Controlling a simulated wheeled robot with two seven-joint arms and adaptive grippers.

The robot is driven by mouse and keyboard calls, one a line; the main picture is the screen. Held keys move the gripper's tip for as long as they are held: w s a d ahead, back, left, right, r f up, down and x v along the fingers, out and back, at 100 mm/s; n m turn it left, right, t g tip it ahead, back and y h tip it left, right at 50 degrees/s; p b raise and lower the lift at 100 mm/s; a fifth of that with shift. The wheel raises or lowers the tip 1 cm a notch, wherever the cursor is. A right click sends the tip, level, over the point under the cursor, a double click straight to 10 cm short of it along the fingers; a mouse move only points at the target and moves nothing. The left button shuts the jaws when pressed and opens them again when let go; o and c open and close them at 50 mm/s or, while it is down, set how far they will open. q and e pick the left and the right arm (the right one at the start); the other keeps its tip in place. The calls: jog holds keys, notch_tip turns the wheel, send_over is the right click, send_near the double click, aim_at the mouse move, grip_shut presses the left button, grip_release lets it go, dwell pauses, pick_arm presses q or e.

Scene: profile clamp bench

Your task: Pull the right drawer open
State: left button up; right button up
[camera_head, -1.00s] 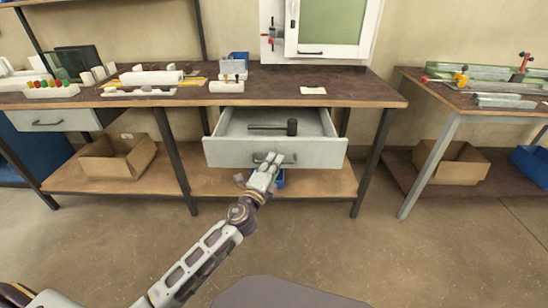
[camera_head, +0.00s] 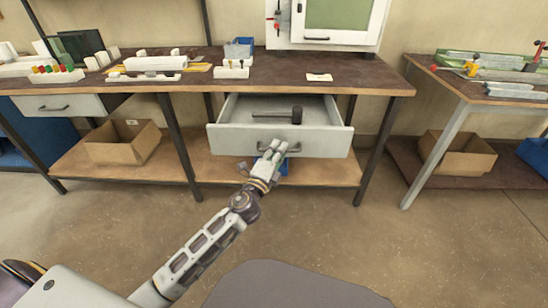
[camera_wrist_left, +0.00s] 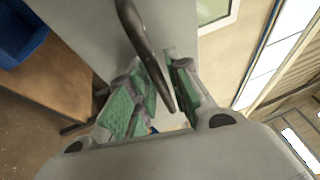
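The right drawer (camera_head: 232,140) is a pale grey box under the bench top. It stands pulled out, with its inside showing. A dark hammer (camera_head: 277,116) lies in it. The drawer's dark handle (camera_head: 295,149) is on its front, partly covered by my left gripper (camera_head: 276,148). In the left wrist view the bar of the handle (camera_wrist_left: 141,35) runs between the green-padded fingers of my left gripper (camera_wrist_left: 166,88), which are close together around it. The exact contact is partly hidden. My right gripper is not in view.
The bench top (camera_head: 375,82) holds fixtures and a cabinet (camera_head: 335,20) above the drawer. A closed left drawer (camera_head: 62,106) is farther left. A cardboard box (camera_head: 123,142) sits on the lower shelf. A second bench (camera_head: 455,92) stands at right. The floor in front is clear.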

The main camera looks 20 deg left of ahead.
pick_arm(q)
jog(key=shift+s, duration=0.2)
jog(key=v, duration=0.9)
jog(key=shift+s, duration=0.3)
dwell(0.3)
jog(key=shift+s+f, duration=0.1)
jog(key=shift+s, duration=0.3)
jog(key=shift+s+a+f, duration=0.15)
jog(key=shift+s, duration=0.4)
dwell(0.5)
